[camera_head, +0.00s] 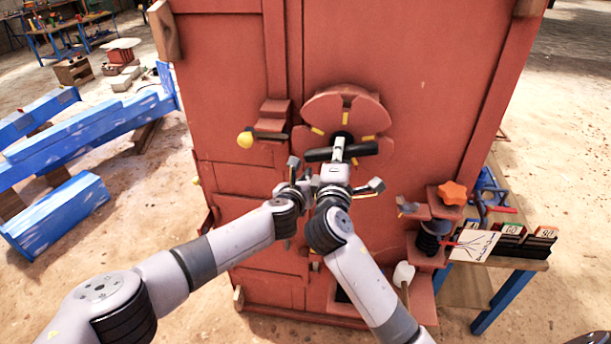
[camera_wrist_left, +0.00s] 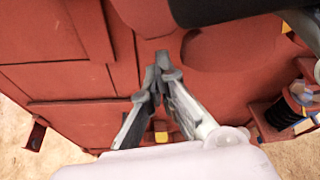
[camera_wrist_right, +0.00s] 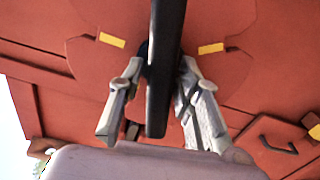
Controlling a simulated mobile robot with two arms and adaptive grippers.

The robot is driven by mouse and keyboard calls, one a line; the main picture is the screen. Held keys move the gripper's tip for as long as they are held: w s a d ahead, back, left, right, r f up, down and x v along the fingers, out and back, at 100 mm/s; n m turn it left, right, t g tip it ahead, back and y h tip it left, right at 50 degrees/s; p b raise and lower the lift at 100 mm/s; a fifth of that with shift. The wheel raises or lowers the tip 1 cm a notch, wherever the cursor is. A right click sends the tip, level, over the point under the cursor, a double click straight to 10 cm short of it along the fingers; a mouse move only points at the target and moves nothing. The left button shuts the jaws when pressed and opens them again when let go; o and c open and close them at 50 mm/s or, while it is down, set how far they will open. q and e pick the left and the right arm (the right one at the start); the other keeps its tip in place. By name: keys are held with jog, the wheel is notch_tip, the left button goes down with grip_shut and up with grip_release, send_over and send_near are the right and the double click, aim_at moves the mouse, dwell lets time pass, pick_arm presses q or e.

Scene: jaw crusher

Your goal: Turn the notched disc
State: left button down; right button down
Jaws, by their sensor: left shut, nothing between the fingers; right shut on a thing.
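The notched disc (camera_head: 322,108) is red with yellow marks and sits on the upright front of the red machine. A black bar handle (camera_head: 367,149) crosses its lower part and also shows in the right wrist view (camera_wrist_right: 167,60). My right gripper (camera_head: 339,148) is shut on this bar, one finger on each side of it in the right wrist view (camera_wrist_right: 160,82). My left gripper (camera_head: 294,165) is shut and empty, below and left of the disc. Its fingertips meet in the left wrist view (camera_wrist_left: 162,62). My right gripper hides part of the disc's lower edge.
A lever with a yellow knob (camera_head: 245,139) sticks out left of the disc. An orange star knob (camera_head: 452,193) is at lower right, by a table (camera_head: 525,265) with a white card (camera_head: 475,245). Blue beams (camera_head: 60,215) lie on the left.

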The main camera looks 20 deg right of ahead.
pick_arm(q)
jog(key=shift+a+r, duration=0.1)
jog(key=shift+r, duration=0.35)
pick_arm(e)
jog(key=shift+a+f, duration=0.1)
jog(key=shift+a, duration=0.15)
pick_arm(q)
jog(key=shift+w, duration=0.1)
